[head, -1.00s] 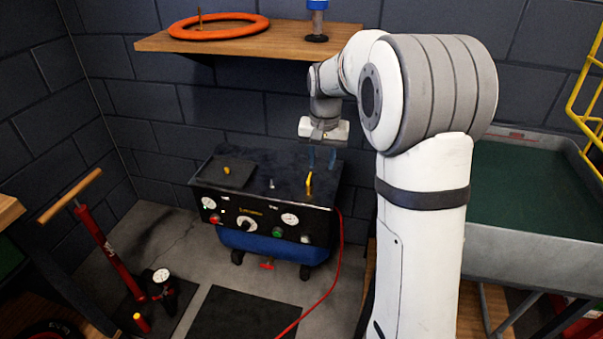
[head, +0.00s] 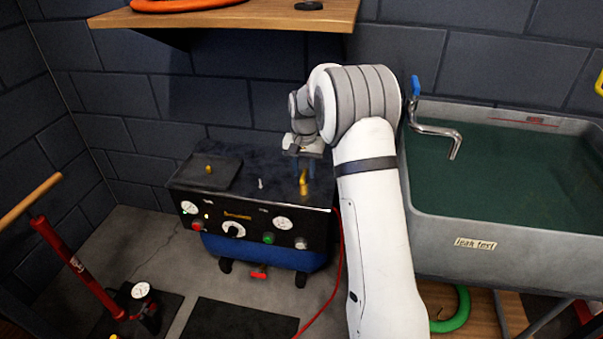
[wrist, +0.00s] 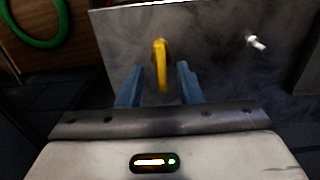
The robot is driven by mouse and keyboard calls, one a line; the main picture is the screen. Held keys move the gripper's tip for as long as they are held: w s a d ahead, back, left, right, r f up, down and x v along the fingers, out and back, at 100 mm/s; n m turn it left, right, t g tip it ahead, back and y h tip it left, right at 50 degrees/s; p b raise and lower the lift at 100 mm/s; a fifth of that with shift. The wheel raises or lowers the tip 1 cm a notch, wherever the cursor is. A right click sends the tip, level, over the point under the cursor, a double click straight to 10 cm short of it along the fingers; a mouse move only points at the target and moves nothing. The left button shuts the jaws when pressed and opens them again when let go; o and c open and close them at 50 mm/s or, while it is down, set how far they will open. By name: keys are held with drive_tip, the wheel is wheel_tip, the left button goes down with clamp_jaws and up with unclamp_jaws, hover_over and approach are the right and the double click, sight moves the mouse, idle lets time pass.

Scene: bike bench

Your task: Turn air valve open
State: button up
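A yellow lever (head: 304,182), which I take for the air valve, stands at the front right of the black compressor top (head: 235,195). It also shows in the wrist view (wrist: 161,62), upright in the picture and between my two blue fingers. My gripper (head: 302,167) is open right above the lever in the head view. In the wrist view my gripper (wrist: 159,83) has a gap on each side of the lever, and no contact shows. How deep the fingers reach around it I cannot tell.
A small metal toggle (wrist: 257,42) stands beside the lever. The compressor front has gauges (head: 282,223) and knobs, with a red valve (head: 258,273) below. A wooden shelf (head: 230,14) hangs above. The leak test tank (head: 480,240) stands to the right of my arm.

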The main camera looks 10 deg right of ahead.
drive_tip(key=shift+f, duration=0.25)
clamp_jaws()
